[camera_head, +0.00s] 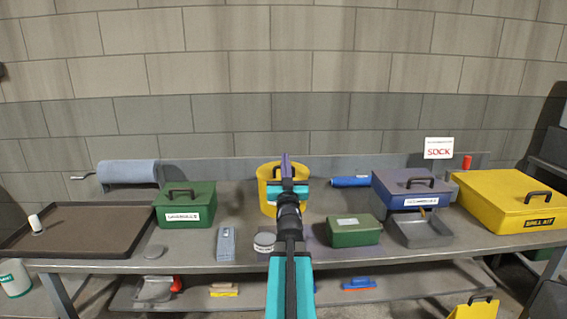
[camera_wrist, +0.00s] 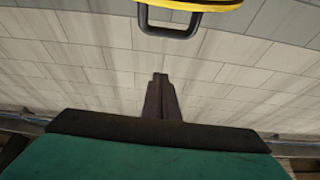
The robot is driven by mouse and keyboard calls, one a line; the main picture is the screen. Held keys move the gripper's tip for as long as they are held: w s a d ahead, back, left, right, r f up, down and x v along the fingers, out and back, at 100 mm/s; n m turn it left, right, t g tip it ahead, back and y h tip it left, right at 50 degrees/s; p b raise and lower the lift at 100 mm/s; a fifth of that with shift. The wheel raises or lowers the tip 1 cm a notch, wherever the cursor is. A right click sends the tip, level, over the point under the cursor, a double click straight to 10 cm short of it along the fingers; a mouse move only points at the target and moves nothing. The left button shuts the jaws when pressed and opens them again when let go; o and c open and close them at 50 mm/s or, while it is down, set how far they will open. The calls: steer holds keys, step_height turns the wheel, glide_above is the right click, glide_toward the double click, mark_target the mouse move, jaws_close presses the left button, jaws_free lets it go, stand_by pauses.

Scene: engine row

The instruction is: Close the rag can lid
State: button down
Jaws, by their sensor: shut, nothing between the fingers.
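A yellow round can (camera_head: 265,203) stands at the back middle of the workbench, partly hidden behind my arm. I take it for the rag can; no label on it is readable. Its yellow lid (camera_head: 264,172) appears raised, with a dark handle on it, but its exact angle is hard to tell. In the wrist view a yellow rim (camera_wrist: 206,4) with a black handle (camera_wrist: 168,28) shows at the top edge. My gripper (camera_head: 286,158) is shut and empty, in front of the can in the head view. Its fingertips (camera_wrist: 160,78) are apart from the handle in the wrist view.
A green box (camera_head: 186,214) stands left of the can. A small green case (camera_head: 354,236), a blue-grey box (camera_head: 408,190) and a yellow spill kit box (camera_head: 500,205) stand to the right. A small round tin (camera_head: 264,246) sits in front. The wall is close behind.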

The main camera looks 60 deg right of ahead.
steer(key=shift+w+d+f+p, duration=0.25)
steer(key=shift+w+d+f, duration=0.35)
steer(key=shift+d, duration=0.15)
steer(key=shift+w+d+f+p, duration=0.2)
steer(key=shift+w+d+f, duration=0.3)
steer(key=shift+d+f, duration=0.15)
steer(key=shift+f, duration=0.15)
steer(key=shift+s+a+f+b, duration=0.15)
steer(key=shift+f+b, duration=0.35)
steer(key=shift+b, duration=0.25)
steer(key=shift+s+a+f+b, duration=0.1)
steer(key=shift+f+b, duration=0.4)
steer(key=shift+b, duration=0.2)
